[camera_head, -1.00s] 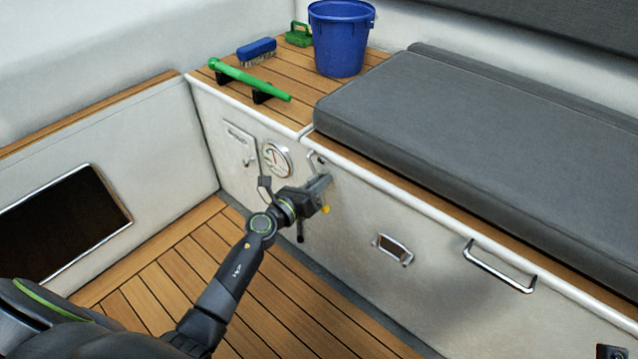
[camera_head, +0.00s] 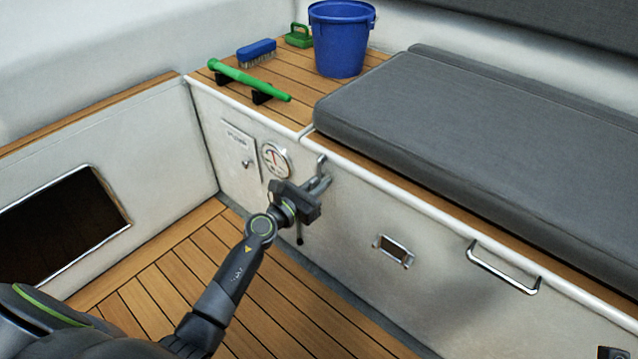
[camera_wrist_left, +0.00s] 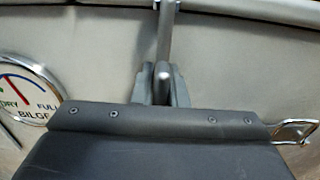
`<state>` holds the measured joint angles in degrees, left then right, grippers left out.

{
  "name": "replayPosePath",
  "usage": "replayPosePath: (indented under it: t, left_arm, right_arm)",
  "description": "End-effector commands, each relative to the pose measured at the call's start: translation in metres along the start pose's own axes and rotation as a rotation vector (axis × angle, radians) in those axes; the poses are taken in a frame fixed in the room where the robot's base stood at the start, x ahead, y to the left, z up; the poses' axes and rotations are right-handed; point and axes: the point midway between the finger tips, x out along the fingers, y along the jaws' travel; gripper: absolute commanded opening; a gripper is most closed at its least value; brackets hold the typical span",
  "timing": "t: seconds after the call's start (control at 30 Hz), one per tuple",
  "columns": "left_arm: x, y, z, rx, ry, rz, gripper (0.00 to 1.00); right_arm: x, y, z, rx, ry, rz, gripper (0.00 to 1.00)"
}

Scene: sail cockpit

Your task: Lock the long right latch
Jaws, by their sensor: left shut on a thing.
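A slim metal latch (camera_head: 321,160) sits on the white bench front, just below the top edge and right of the round gauge. Its bar (camera_wrist_left: 168,35) rises from between the fingers to the top edge in the left wrist view. My left gripper (camera_head: 319,184) is shut on the latch; the fingers (camera_wrist_left: 162,86) stand on both sides of it. The gripper body hides the latch's lower part.
The round bilge gauge (camera_head: 275,160) is close to the left of the gripper. A recessed pull (camera_head: 394,250) and a metal handle (camera_head: 501,267) are farther right on the bench front. The bucket (camera_head: 341,40) and grey cushion (camera_head: 470,125) are above. The wooden floor (camera_head: 150,280) is clear.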

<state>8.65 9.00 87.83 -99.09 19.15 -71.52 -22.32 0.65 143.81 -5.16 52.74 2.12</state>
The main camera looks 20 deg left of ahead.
Motion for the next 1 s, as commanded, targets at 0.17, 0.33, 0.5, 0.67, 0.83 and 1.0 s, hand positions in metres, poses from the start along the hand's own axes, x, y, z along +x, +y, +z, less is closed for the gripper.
replayPosePath:
  t: [0.17,0.33,0.5,0.67,0.83,1.0]
  left_arm:
    - [-0.001,0.0,-0.002,0.006,0.004,0.0,0.0]
    - [-0.001,0.0,-0.002,0.006,0.004,0.0,0.18]
    - [-0.001,0.0,-0.001,0.004,0.002,0.0,0.33]
    - [0.0,0.0,-0.001,0.003,0.001,0.0,0.33]
    - [-0.007,0.001,-0.001,0.003,0.002,0.001,0.33]
    - [-0.033,0.0,0.0,0.003,0.004,0.001,0.33]
  right_arm:
    - [0.0,0.0,0.0,0.001,0.001,-0.001,0.0]
    - [0.0,0.0,0.0,0.001,0.0,-0.002,0.0]
    - [0.0,0.0,0.0,0.001,0.0,-0.003,0.0]
    - [0.0,0.0,0.0,0.001,0.0,-0.003,0.0]
    - [0.002,0.0,0.0,0.0,-0.001,-0.004,0.0]
    - [0.007,-0.001,0.001,-0.007,-0.006,-0.011,0.0]
